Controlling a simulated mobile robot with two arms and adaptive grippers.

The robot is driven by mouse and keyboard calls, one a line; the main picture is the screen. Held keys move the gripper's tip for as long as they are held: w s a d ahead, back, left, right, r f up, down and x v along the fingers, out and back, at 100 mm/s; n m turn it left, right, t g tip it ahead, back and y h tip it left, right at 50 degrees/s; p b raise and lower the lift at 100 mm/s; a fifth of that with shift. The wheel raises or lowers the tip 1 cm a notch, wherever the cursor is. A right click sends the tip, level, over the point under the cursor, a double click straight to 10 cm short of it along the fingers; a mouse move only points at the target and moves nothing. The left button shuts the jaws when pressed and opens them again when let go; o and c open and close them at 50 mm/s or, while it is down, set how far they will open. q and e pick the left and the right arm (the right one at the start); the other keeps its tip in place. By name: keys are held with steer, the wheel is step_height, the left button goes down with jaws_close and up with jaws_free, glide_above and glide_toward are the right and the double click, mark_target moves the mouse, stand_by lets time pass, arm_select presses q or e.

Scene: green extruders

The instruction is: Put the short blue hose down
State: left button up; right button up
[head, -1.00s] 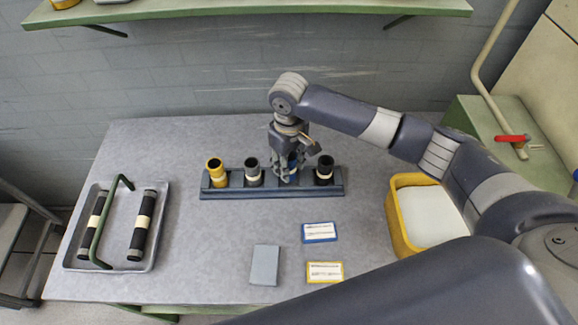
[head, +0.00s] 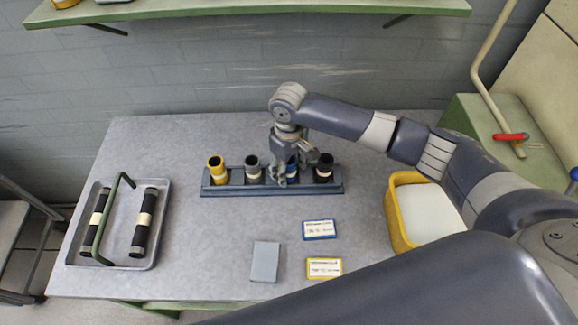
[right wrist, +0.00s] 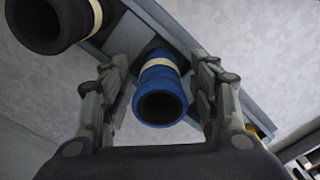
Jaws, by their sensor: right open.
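The short blue hose (head: 292,166) stands in the third place from the left in the dark rack (head: 272,190) on the table. In the head view my right gripper partly hides it. In the right wrist view the blue hose (right wrist: 160,92), with a cream band, sits upright between the two fingers, with a gap on both sides. My right gripper (head: 288,178) is open around the hose; its fingers also show in the right wrist view (right wrist: 158,100). My left gripper is not in view.
Yellow (head: 216,170), grey (head: 253,168) and black (head: 324,168) hoses stand in the same rack. A metal tray (head: 150,255) with two black hoses is at left. A yellow bin (head: 400,235) is at right. Cards lie in front; bare table surrounds them.

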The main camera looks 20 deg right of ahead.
step_height(320, 180, up, 12)
steer(key=b, duration=0.2)
steer(key=shift+r+b, duration=0.15)
steer(key=shift+b, duration=0.15)
stand_by(0.4)
